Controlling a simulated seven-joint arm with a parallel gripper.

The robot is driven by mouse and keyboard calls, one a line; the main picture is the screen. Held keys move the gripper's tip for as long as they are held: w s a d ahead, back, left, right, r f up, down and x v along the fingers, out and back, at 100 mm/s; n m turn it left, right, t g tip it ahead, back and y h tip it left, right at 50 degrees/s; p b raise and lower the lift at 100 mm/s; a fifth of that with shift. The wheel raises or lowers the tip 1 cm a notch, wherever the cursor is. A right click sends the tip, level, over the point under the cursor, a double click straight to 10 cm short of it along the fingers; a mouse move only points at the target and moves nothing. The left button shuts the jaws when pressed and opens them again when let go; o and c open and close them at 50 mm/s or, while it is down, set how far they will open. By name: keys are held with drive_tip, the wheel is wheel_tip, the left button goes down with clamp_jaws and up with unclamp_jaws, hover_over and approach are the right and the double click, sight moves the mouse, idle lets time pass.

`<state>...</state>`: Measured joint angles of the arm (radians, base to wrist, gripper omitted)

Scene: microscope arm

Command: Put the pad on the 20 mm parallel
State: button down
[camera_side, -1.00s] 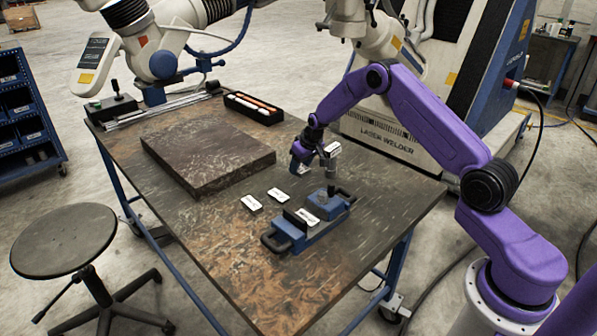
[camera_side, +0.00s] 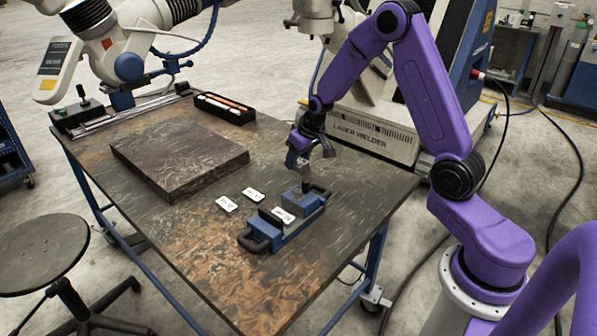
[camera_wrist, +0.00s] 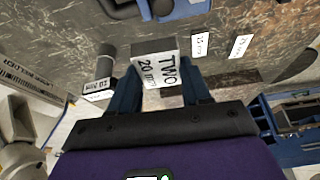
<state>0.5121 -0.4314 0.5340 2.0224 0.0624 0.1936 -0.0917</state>
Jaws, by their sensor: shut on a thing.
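My gripper (camera_wrist: 160,92) shows in the wrist view with its two dark blue fingers on either side of a pale block (camera_wrist: 154,68) marked "TWO" and "20 mm". It is shut on this block. In the side view my gripper (camera_side: 312,142) is above the table, behind the blue vise; the block is too small there to read. Left of the fingers in the wrist view is a grey cylinder (camera_wrist: 105,62), with a small white label (camera_wrist: 97,86) that seems to read "20 mm" below it. Which piece is the pad I cannot tell.
A blue vise (camera_side: 262,229) stands on the table with a white-labelled piece (camera_side: 284,215) at it. Two white-labelled pieces (camera_side: 226,203) (camera_side: 253,194) lie beside it. A dark stone slab (camera_side: 180,155) and black tray (camera_side: 224,108) stand farther back. The front-left table is bare.

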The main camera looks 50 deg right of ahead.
wheel_tip(320, 180, up, 4)
drive_tip(key=f, duration=0.1)
hover_over(279, 213)
drive_tip(key=s+d, duration=0.2)
drive_tip(key=s, duration=0.2)
drive_tip(key=shift+n, duration=0.3)
drive_tip(key=w+a+f, duration=0.2)
drive_tip(key=shift+w+f, duration=0.25)
drive_tip(key=shift+f, duration=0.05)
drive_tip(key=shift+f, duration=0.15)
drive_tip(key=shift+f, duration=3.95)
drive_tip(key=shift+f, duration=0.1)
drive_tip(key=c, duration=0.8)
unclamp_jaws()
